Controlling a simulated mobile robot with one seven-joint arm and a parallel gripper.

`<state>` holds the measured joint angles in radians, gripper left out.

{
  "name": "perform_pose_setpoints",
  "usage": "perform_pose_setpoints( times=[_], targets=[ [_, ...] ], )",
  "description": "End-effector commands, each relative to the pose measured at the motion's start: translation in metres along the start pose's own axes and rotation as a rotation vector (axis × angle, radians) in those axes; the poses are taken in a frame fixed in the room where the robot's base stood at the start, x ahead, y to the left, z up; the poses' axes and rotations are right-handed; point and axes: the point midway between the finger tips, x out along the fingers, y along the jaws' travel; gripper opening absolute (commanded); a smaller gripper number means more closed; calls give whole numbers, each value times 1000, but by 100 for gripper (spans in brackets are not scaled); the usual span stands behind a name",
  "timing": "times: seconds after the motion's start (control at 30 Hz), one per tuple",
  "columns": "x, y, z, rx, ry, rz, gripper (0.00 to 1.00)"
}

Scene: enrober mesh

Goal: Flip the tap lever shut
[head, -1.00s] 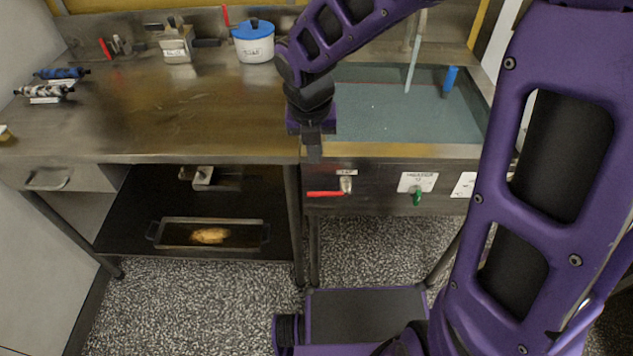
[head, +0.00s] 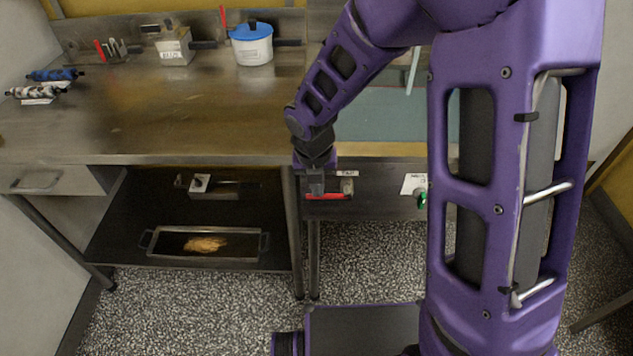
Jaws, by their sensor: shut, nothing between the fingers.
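The tap (head: 347,187) is on the steel front panel below the blue-green tank, under a small white label. Its red lever (head: 335,197) lies about level and points left from the tap. My gripper (head: 316,192) is shut and empty, pointing down in front of the panel at the lever's left part. It hides some of the lever. I cannot tell whether the fingers touch it.
A second tap with a green handle (head: 421,199) is to the right, partly behind my arm. The steel worktop (head: 180,115) is left of the tank. A tray (head: 160,243) with a golden-brown lump sits on the lower shelf.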

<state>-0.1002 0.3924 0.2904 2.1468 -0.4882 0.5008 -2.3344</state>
Motion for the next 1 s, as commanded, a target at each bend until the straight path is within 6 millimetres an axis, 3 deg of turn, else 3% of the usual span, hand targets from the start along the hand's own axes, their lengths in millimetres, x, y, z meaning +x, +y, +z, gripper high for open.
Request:
perform_pose_setpoints(
  times=[0.57, 1.0],
  targets=[
    [5, 2, -1, -7, 1, -20, 0],
    [24, 10, -5, -63, 1, -279, 0]
  ],
)
